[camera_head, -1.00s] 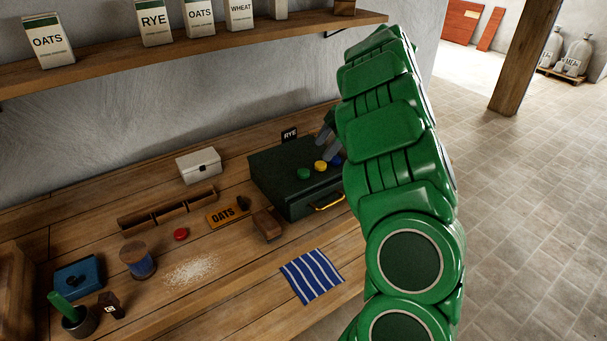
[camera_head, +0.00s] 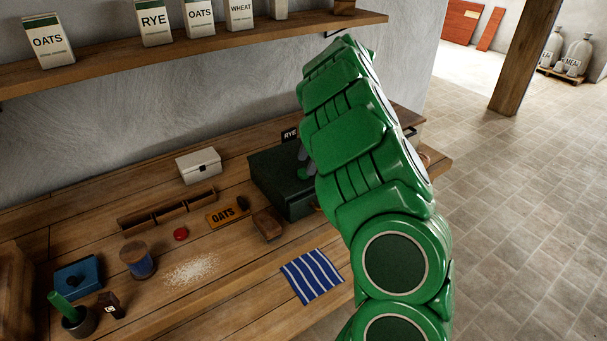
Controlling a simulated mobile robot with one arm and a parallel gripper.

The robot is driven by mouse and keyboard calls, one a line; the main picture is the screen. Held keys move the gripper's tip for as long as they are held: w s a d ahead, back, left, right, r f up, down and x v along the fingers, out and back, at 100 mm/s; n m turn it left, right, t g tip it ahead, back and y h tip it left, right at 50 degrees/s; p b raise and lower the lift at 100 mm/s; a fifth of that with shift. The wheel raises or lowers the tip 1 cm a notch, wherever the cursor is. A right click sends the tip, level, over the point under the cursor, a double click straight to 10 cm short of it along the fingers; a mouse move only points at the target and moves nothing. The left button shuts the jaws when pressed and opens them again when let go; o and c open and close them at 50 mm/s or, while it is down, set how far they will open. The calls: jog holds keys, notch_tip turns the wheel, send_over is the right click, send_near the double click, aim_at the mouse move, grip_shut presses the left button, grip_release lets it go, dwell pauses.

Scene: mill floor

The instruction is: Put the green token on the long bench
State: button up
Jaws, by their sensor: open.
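The long bench (camera_head: 238,252) is a wooden plank worktop along the wall. A dark green box (camera_head: 272,185) stands on it towards the right. My gripper (camera_head: 303,164) is over the top of this box, and only a small grey part of it shows past the left edge of my green arm. It is open. The green token, seen earlier on the box top, cannot be made out now; my gripper and arm cover that spot. The yellow and blue tokens there are also hidden. I cannot tell whether the gripper touches the green token.
A striped cloth (camera_head: 312,275) lies near the front edge. Bare planks show between the spilled grain (camera_head: 192,269) and cloth.

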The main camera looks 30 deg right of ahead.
jog(key=shift+x, duration=1.4)
jog(key=c, duration=1.2)
jog(key=shift+r, duration=0.1)
jog(key=shift+r, duration=1.4)
jog(key=shift+s+a+r, duration=0.2)
jog(key=shift+s+r, duration=0.15)
jog(key=shift+r, duration=0.15)
jog(key=shift+s+a+r, duration=0.2)
jog(key=shift+s+r, duration=0.2)
jog(key=shift+r, duration=0.15)
jog(key=s+a+r, duration=0.5)
jog(key=s+r, duration=0.3)
jog(key=s, duration=0.3)
jog(key=shift+a, duration=0.25)
